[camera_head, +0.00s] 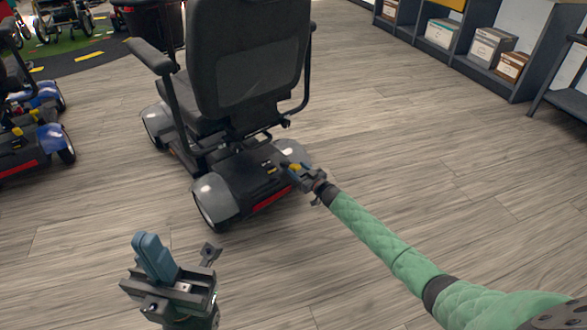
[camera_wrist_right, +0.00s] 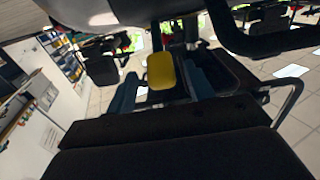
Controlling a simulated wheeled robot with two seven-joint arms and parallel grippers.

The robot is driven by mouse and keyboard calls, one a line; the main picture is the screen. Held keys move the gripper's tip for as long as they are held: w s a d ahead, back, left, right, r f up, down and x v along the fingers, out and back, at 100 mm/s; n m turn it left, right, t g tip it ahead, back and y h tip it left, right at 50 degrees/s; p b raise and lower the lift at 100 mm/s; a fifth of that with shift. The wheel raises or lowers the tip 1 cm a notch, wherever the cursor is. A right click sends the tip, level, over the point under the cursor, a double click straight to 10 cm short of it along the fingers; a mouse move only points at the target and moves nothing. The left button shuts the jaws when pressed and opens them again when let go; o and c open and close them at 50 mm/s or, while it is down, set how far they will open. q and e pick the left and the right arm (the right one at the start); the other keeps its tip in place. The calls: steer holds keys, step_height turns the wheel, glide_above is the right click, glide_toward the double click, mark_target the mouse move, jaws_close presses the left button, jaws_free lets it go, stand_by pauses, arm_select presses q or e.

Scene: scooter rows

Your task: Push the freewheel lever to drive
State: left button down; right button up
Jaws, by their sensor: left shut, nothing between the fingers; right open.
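The freewheel lever, a yellow tab (camera_head: 294,167), is at the rear of the black scooter (camera_head: 245,172). It also shows in the right wrist view as a yellow pad (camera_wrist_right: 161,71). My right gripper (camera_head: 290,165) is at the scooter's rear deck, right at the lever. In the right wrist view its two blue fingers are apart, one on each side of the yellow pad; I cannot tell whether they touch it. The lever's base is hidden. My left gripper (camera_head: 150,257) is shut and empty, over the floor in front of the scooter's left rear wheel.
The scooter's seat back (camera_head: 248,60) rises above the deck. Another scooter with blue fenders (camera_head: 50,138) stands at the left. Shelves with boxes (camera_head: 490,45) are at the upper right. The wooden floor to the right of the scooter is clear.

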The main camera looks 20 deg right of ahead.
mark_target(294, 165)
steer(key=shift+b+x, duration=0.4)
steer(key=shift+x, duration=1.15)
steer(key=shift+c, duration=0.4)
jaws_close()
